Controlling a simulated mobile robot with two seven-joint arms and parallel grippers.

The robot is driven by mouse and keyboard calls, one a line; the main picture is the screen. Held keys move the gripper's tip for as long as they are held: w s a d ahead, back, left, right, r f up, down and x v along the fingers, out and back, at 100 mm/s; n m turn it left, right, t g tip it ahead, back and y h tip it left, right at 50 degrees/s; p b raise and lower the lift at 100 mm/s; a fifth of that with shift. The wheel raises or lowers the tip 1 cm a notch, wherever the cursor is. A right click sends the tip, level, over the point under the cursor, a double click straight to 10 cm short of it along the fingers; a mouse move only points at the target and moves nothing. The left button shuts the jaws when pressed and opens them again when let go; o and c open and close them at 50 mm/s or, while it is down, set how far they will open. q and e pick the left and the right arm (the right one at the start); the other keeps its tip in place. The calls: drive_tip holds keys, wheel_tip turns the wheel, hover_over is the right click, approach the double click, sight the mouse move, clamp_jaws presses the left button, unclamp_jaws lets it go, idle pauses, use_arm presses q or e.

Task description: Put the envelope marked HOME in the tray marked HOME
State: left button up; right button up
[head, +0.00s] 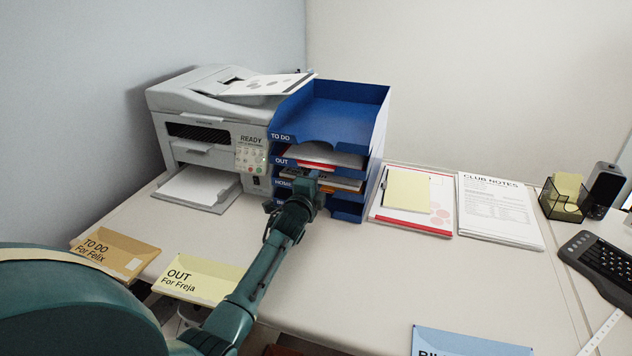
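A blue stack of letter trays stands beside the printer, with tray labels reading TO DO, OUT and HOME from the top; the lowest label is partly hidden. The tray marked HOME (282,183) is the third down, and some flat papers or envelopes with an orange-tan edge (343,185) show in its opening. I cannot read any marking on them. My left gripper (311,180) is at the front of the HOME tray, and its fingers are too small and covered to tell open from shut. No envelope readable as HOME is in view. My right gripper is not in view.
Envelopes marked TO DO (115,254) and OUT (200,278) lie at the front left; a partly cut-off blue one (468,343) lies at the front edge. The printer (215,130) stands left of the trays. Papers (497,208) lie to the right; the middle desk is clear.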

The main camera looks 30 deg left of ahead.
use_arm(q)
drive_tip(key=shift+f, duration=0.2)
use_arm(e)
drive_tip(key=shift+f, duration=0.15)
use_arm(q)
drive_tip(key=shift+s, duration=0.1)
drive_tip(key=p+v, duration=0.1)
drive_tip(key=v, duration=1.2)
drive_tip(key=shift+p, duration=0.3)
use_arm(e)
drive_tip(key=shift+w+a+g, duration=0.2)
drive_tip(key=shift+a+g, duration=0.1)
use_arm(q)
drive_tip(key=shift+r, duration=0.1)
